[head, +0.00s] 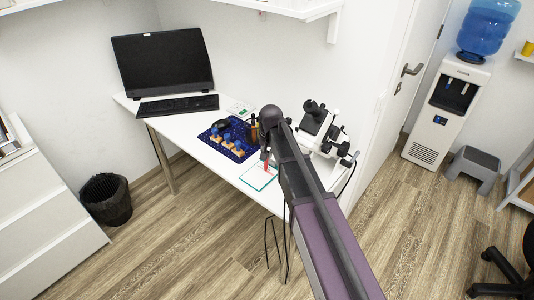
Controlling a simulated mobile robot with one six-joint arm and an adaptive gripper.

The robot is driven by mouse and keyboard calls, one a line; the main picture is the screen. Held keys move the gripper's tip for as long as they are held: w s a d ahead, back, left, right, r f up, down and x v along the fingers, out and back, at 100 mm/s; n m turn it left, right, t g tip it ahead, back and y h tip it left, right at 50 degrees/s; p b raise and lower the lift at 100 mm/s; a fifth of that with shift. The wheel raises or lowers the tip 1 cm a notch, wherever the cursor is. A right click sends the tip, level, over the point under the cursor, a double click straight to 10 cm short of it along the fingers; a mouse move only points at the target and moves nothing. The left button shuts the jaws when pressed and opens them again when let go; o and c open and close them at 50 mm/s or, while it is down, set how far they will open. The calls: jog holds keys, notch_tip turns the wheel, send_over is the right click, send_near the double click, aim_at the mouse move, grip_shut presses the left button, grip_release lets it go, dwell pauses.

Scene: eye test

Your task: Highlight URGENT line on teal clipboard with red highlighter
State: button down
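The teal clipboard (249,184) lies at the front edge of the white desk, with a white sheet on it and its teal border showing around the sheet. My gripper (265,155) is above the clipboard's far part, pointing down. A small red thing, which looks like the red highlighter (266,166), sticks down from between the fingers, over the sheet. The fingers seem closed on it. I cannot tell whether its tip touches the paper. The URGENT line is too small to read. My arm covers the area right of the clipboard.
On the white desk (205,160), a dark blue mat (220,150) with several small blue and orange items lies left of my gripper. A microscope (318,125) stands close on the right. A monitor (163,68) and keyboard (178,105) are at the back left.

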jog(key=shift+w+a, duration=0.5)
jog(key=shift+a, duration=0.1)
dwell(0.6)
jog(key=shift+w+a, duration=0.15)
jog(key=shift+a, duration=0.05)
jog(key=shift+w+a, duration=0.45)
jog(key=shift+a, duration=0.05)
dwell(1.0)
jog(key=shift+w+a, duration=0.2)
jog(key=shift+a, duration=0.05)
jog(key=shift+w+a, duration=0.3)
jog(key=shift+a, duration=0.05)
dwell(0.8)
jog(key=shift+r, duration=0.1)
notch_tip(320, 180, up, 7)
jog(key=p, duration=0.7)
